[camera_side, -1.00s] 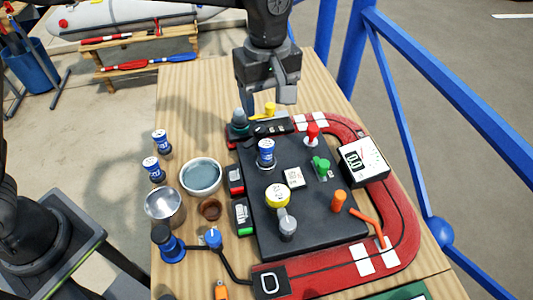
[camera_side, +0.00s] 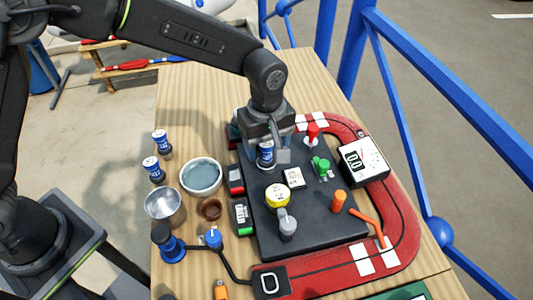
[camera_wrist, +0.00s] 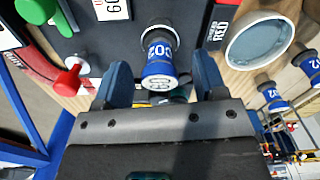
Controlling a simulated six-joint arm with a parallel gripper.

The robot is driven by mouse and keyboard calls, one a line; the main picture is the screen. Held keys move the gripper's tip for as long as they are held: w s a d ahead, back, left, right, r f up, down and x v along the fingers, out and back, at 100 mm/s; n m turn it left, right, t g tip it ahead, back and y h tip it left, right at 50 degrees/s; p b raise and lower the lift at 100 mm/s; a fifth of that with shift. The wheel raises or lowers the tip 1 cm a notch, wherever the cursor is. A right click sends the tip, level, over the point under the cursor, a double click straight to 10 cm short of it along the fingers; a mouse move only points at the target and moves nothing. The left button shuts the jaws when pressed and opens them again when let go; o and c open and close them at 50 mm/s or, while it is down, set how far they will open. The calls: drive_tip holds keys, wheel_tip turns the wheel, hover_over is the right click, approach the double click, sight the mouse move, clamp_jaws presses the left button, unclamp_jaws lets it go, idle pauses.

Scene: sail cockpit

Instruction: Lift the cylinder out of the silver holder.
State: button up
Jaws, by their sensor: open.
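The cylinder (camera_side: 266,152) is blue with a white top and CO2 lettering, standing upright on the black board. In the wrist view the cylinder (camera_wrist: 159,62) shows between my two fingers, with a gap on each side. The silver holder (camera_wrist: 160,32) shows as a pale ring around its lower end; in the side view it is mostly hidden. My gripper (camera_side: 272,152) is open and low at the cylinder, pointing down. In the wrist view my gripper's fingers (camera_wrist: 163,76) lie either side of the cylinder, and I cannot tell that either touches it.
Two more blue cylinders (camera_side: 152,168) (camera_side: 160,143), a grey bowl (camera_side: 200,176) and a metal cup (camera_side: 164,206) stand left.

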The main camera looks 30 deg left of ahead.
drive_tip(key=shift+c, duration=0.3)
drive_tip(key=c, duration=1)
drive_tip(key=shift+r, duration=0.1)
